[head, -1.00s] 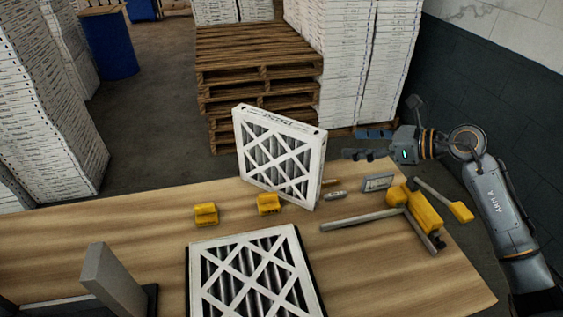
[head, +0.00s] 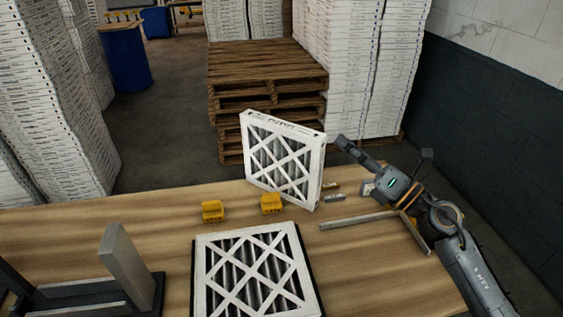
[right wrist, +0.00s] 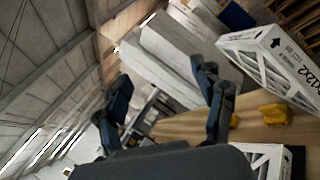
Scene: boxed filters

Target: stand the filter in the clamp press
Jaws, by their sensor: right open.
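A white-framed filter (head: 283,160) with a lattice face stands upright at the far edge of the wooden table. A second such filter (head: 255,270) lies flat near the front, its lower end cut off. At the left, a grey upright plate on a dark base (head: 145,290) looks like the clamp press; it is partly out of view. My right gripper (head: 386,146) is open and empty, to the right of the standing filter and apart from it. In the right wrist view the open fingers (right wrist: 160,76) show, with the standing filter (right wrist: 275,65) beyond them at the right. My left gripper is not visible.
Two yellow blocks (head: 213,211) (head: 271,204) sit before the standing filter. A metal bar (head: 357,219) lies at the right, partly behind my right arm. Pallets (head: 265,80) and white stacks (head: 345,70) stand behind. The table's left middle (head: 90,225) is clear.

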